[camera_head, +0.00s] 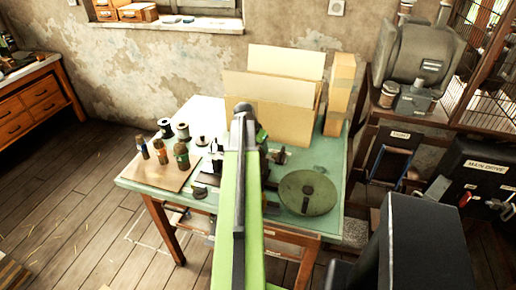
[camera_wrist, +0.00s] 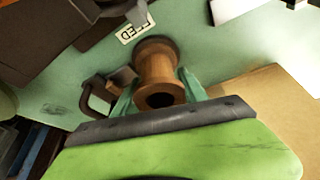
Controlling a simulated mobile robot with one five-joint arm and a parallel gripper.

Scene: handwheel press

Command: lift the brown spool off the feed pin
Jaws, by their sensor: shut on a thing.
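The brown spool (camera_wrist: 158,70) is in the middle of the wrist view, seen end-on with a dark hole in its near end. My gripper (camera_wrist: 157,92) has its two green fingers on either side of the spool and is shut on it. The feed pin is not visible in either view, so I cannot tell whether the spool is still around it. A white FEED label (camera_wrist: 136,28) lies just beyond the spool. In the head view my green arm reaches over the table and hides the spool and gripper.
A dark clamp-like part (camera_wrist: 97,95) is close left of the spool. On the green table (camera_head: 345,215) are a round dark green disc (camera_head: 308,193) at right and a brown board (camera_head: 150,180) with small bottles at left. Upright tan panels (camera_head: 275,100) stand behind.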

